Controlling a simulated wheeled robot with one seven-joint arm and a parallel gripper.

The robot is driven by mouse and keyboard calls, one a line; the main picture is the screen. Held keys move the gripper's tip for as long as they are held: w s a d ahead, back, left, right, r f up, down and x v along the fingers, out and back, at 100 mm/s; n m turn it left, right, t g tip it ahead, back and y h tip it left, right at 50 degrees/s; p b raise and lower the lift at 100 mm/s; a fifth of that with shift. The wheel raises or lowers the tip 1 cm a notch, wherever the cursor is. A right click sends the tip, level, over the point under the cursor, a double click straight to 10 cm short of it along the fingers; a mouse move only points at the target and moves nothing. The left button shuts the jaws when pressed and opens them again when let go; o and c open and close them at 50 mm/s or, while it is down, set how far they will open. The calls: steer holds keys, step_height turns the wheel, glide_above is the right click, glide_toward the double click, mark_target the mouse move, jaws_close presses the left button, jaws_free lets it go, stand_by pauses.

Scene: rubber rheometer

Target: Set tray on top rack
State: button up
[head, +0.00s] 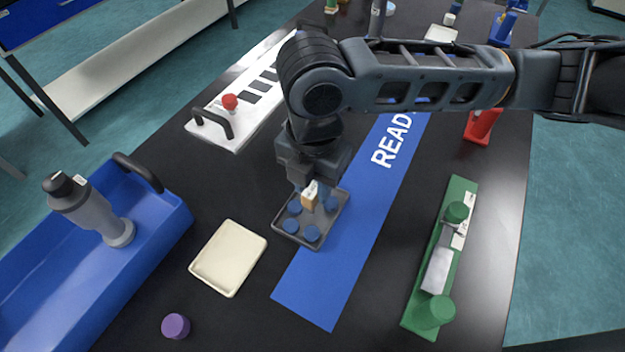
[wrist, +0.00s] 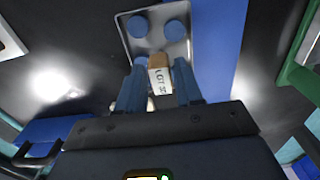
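A grey tray (head: 281,224) with several blue round pieces is at the middle of the black table, at the edge of the blue READY strip. A tan block with a white lot label (head: 310,196) stands up from its middle. My gripper (head: 311,188) points down over the tray. In the wrist view, my gripper's fingers (wrist: 160,82) flank the labelled block (wrist: 159,76) with no clear gap, and the tray (wrist: 190,50) lies beyond them. I cannot tell whether the tray is off the table. No rack can be made out for certain.
An empty cream tray (head: 229,258) lies left of the grey tray. A blue bin (head: 150,240) with a grey cylinder is at left. A purple cap (head: 176,326) is in front. A green fixture (head: 440,260) stands right. A white slotted panel (head: 228,128) is behind.

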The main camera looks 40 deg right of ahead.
steer(key=shift+o, duration=1.2)
steer(key=shift+r, duration=0.1)
